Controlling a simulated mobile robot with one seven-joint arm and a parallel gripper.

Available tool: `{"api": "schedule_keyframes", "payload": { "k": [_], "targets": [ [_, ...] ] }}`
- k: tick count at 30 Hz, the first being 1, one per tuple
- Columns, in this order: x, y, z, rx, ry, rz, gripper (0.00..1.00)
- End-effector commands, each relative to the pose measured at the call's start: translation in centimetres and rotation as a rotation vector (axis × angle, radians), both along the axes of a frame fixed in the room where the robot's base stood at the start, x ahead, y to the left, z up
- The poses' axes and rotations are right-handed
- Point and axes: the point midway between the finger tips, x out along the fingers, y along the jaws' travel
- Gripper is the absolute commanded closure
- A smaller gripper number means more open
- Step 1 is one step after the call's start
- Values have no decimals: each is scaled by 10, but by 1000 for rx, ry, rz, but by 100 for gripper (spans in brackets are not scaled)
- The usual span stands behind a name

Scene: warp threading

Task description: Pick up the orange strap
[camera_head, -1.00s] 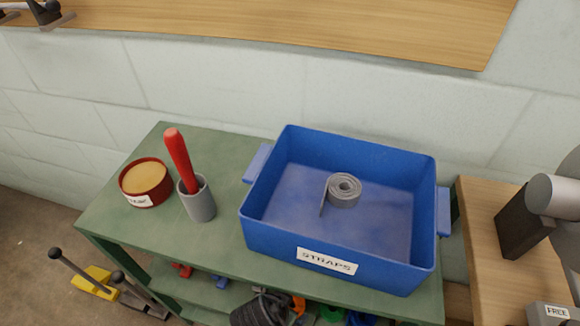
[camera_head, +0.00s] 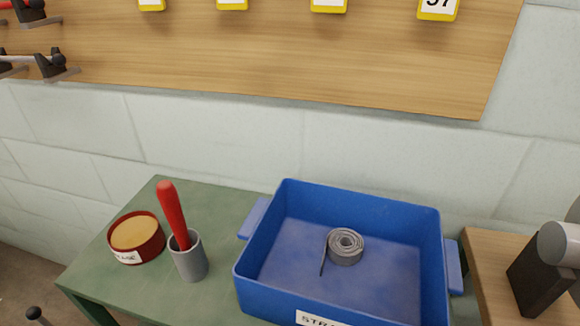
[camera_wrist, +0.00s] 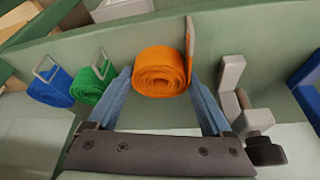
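The orange strap (camera_wrist: 160,72) is a rolled coil with a loose end standing up at its right, in the wrist view. My gripper (camera_wrist: 160,80) has its two blue-grey fingers apart, one on each side of the coil. A narrow gap seems to show between each fingertip and the coil. The coil's underside and its contact with the surface are hidden. Neither the orange strap nor my gripper shows in the head view.
A green strap (camera_wrist: 92,84) and a blue strap (camera_wrist: 50,88) lie left of the coil. Grey blocky parts (camera_wrist: 240,105) stand close on the right. Above, a blue bin (camera_head: 262,290) holds a grey coil (camera_head: 345,247), beside a cup (camera_head: 189,258) and round tin (camera_head: 136,240).

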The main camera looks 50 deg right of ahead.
Motion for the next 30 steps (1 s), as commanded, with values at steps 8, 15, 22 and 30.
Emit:
{"api": "schedule_keyframes", "payload": {
  "k": [8, 15, 22, 30],
  "targets": [
    [0, 0, 0, 0, 0, 0, 68],
    [0, 0, 0, 0, 0, 0, 78],
    [0, 0, 11, -2, -2, 1, 78],
    [-2, 13, 36, 4, 3, 6, 78]
  ]
}}
